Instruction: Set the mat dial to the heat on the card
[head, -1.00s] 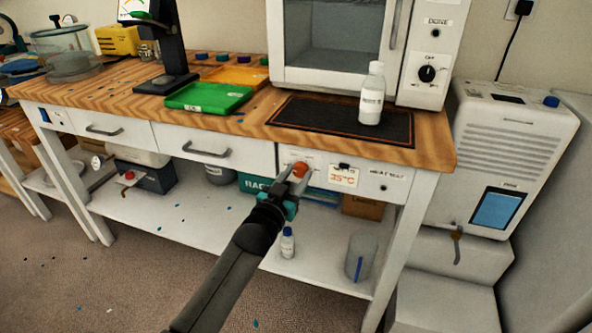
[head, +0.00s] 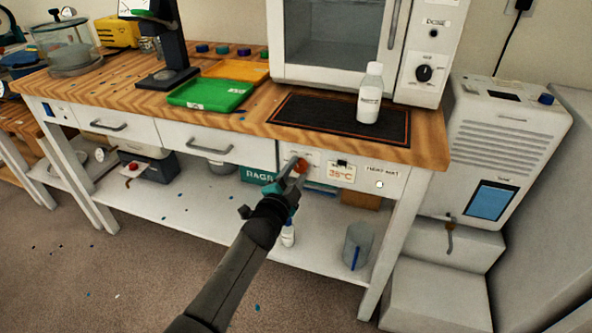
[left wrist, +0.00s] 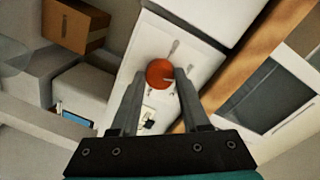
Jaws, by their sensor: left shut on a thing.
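The orange-red dial (head: 300,165) is on the white front panel under the bench's right part. It also shows in the left wrist view (left wrist: 160,72), with a pale mark on its face whose setting I cannot read. My left gripper (head: 295,171) is shut on the dial, its fingers on either side of it in the left wrist view (left wrist: 160,82). The card (head: 341,173) right of the dial reads 35°C in orange. The black heat mat (head: 295,112) lies on the bench above. My right gripper is not in view.
A small black switch (head: 342,162) sits above the card, and a pale round lamp (head: 379,184) is to the right. A white bottle (head: 370,95) stands on the mat before the white oven (head: 335,75). A drawer handle (head: 209,146) juts out at left.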

